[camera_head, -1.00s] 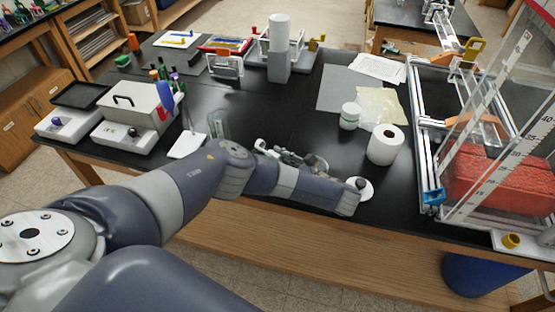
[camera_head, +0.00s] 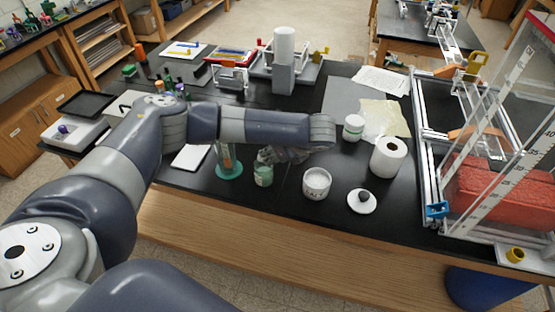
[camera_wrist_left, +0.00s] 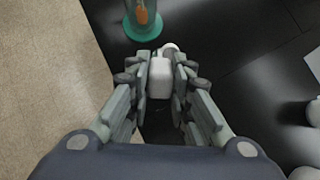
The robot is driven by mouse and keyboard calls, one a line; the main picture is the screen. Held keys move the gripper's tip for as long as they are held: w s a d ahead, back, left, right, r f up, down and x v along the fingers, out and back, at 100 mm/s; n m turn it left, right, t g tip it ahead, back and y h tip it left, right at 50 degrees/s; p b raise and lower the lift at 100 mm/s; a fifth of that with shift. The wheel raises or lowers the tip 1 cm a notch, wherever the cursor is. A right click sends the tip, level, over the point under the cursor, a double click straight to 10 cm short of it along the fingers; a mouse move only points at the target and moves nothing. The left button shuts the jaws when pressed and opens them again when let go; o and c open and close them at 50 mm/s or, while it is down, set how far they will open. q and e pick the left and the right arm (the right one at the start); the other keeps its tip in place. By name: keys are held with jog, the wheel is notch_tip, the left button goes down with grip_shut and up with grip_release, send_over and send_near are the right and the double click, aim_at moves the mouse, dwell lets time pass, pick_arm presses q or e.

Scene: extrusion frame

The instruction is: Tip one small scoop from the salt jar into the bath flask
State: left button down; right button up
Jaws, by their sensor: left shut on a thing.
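The salt jar (camera_head: 317,186) is an open white tub with white contents, near the front edge of the table. Its round white lid with a dark knob (camera_head: 361,202) lies to its right. A small glass vessel with pale green contents, likely the bath flask (camera_head: 263,174), stands left of the jar. My left gripper (camera_head: 280,155) is just behind and above that flask, partly hidden by my forearm. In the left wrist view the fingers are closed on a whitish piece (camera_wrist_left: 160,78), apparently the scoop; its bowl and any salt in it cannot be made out. My right gripper is out of view.
A clear cylinder with a teal base (camera_head: 229,168) and something orange inside stands left of the flask; it shows in the left wrist view (camera_wrist_left: 142,25). A metal-framed tank is farther right.

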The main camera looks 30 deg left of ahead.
pick_arm(q)
jog(key=shift+w+a+r+g+h, duration=0.25)
jog(key=shift+a+r+g+h, duration=0.25)
jog(key=shift+a+h, duration=0.45)
jog(key=a+h, duration=0.1)
jog(key=h, duration=0.1)
jog(key=w+a+g+h, duration=0.1)
jog(key=a+h, duration=0.1)
jog(key=a+r+h, duration=0.1)
jog(key=h, duration=0.1)
jog(key=shift+w+a+r, duration=0.1)
jog(key=shift+w+a, duration=0.1)
notch_tip(320, 180, up, 4)
jog(key=shift+d+r, duration=0.1)
jog(key=shift+d, duration=0.05)
